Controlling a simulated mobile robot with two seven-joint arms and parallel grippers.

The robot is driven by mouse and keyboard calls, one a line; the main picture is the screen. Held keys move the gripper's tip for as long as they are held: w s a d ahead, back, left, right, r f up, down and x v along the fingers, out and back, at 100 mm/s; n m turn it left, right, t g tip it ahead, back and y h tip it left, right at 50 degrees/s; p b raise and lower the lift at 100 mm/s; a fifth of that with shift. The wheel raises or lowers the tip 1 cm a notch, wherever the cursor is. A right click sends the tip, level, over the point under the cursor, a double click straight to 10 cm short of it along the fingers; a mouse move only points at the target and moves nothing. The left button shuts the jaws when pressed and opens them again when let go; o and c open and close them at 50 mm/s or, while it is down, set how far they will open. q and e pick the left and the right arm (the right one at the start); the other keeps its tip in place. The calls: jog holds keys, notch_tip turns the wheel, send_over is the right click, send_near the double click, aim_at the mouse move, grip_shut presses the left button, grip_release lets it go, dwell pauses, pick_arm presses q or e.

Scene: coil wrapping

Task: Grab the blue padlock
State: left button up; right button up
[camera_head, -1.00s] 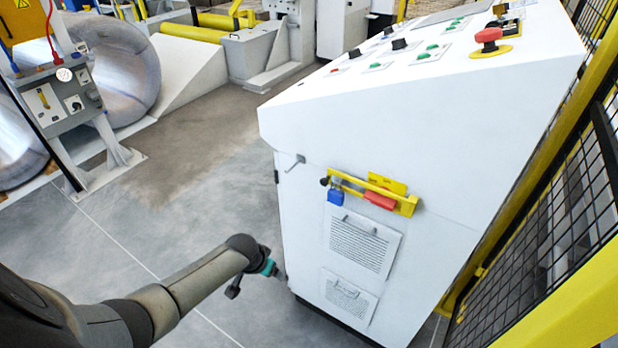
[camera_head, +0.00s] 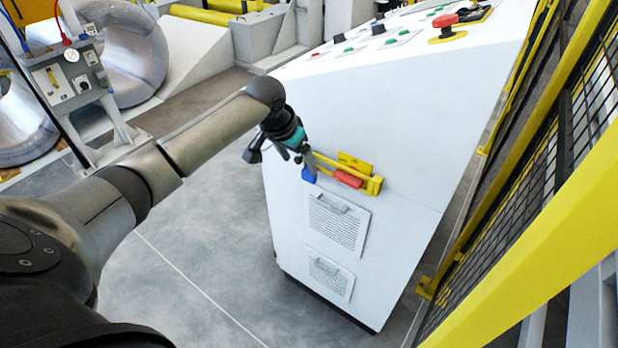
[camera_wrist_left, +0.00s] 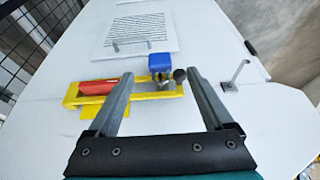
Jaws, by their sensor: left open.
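The blue padlock (camera_head: 309,175) hangs at the left end of a yellow bracket (camera_head: 374,185) on the white cabinet's side. In the left wrist view the padlock (camera_wrist_left: 158,63) shows whole, with its shackle at the yellow bracket (camera_wrist_left: 72,95) and a dark round knob beside it. My left gripper (camera_head: 305,158) is just above and left of the padlock in the head view. In the left wrist view its two fingers (camera_wrist_left: 160,88) are spread, with the padlock just beyond the gap between their tips. Nothing is held. My right gripper is not in view.
A yellow-framed mesh fence (camera_head: 545,150) stands at right. A handle (camera_wrist_left: 237,75) sticks out near the bracket.

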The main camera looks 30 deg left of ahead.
aim_at(307, 179)
pick_arm(q)
jog(key=b+x, duration=0.2)
jog(key=x, duration=0.5)
jog(key=shift+f, duration=0.2)
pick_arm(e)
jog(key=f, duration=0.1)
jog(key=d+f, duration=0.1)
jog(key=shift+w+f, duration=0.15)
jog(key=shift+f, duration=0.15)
pick_arm(q)
grip_shut()
